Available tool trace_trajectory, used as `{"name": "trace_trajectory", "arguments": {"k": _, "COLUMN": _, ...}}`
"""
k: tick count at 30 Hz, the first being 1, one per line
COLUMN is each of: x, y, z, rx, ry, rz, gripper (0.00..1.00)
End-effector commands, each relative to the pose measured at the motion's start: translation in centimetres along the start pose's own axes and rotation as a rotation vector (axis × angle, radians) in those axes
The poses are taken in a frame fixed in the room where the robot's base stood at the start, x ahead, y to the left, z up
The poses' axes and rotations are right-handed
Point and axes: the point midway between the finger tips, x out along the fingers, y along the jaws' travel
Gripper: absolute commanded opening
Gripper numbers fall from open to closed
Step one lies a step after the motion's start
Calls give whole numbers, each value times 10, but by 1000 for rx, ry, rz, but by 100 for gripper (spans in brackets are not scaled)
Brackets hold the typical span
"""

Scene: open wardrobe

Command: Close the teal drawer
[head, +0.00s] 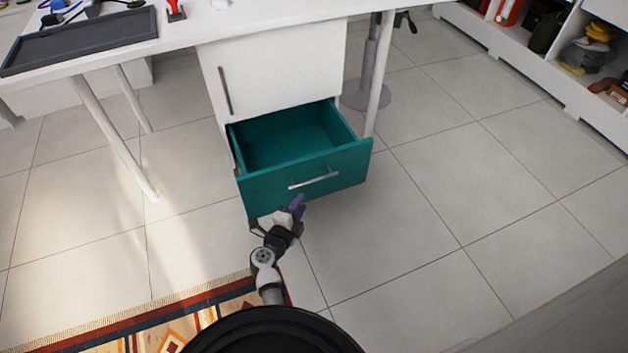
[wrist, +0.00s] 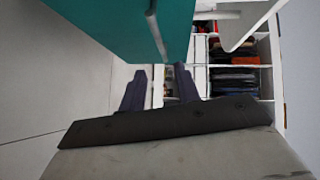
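The teal drawer (head: 300,175) is pulled well out from the bottom of a white cabinet and looks empty inside. A silver bar handle (head: 314,180) runs across its front. My gripper (head: 297,205) is low in front of the drawer, just below and left of the handle. In the wrist view, my gripper's two dark fingers (wrist: 160,76) stand apart with nothing between them. The teal drawer front (wrist: 110,25) fills the top there, with the handle (wrist: 153,20) ahead of the fingers. I cannot tell whether the fingers touch the drawer.
The white cabinet (head: 275,70) is under a white desk (head: 180,35) on thin legs. A grey round column foot (head: 368,95) stands right of the drawer. Open shelves (head: 550,70) line the far right. A patterned rug (head: 150,325) lies at lower left. The tiled floor right of the drawer is clear.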

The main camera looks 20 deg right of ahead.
Motion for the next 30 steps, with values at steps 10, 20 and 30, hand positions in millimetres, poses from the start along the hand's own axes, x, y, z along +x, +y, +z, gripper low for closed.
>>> {"name": "trace_trajectory", "arguments": {"k": 10, "x": 75, "y": 0, "z": 1, "rx": 2, "ry": 1, "rz": -3, "gripper": 32}}
{"name": "trace_trajectory", "arguments": {"k": 20, "x": 117, "y": -1, "z": 1, "rx": 1, "ry": -2, "rz": -3, "gripper": 32}}
{"name": "trace_trajectory", "arguments": {"k": 30, "x": 120, "y": -2, "z": 1, "rx": 0, "ry": -2, "rz": -3, "gripper": 32}}
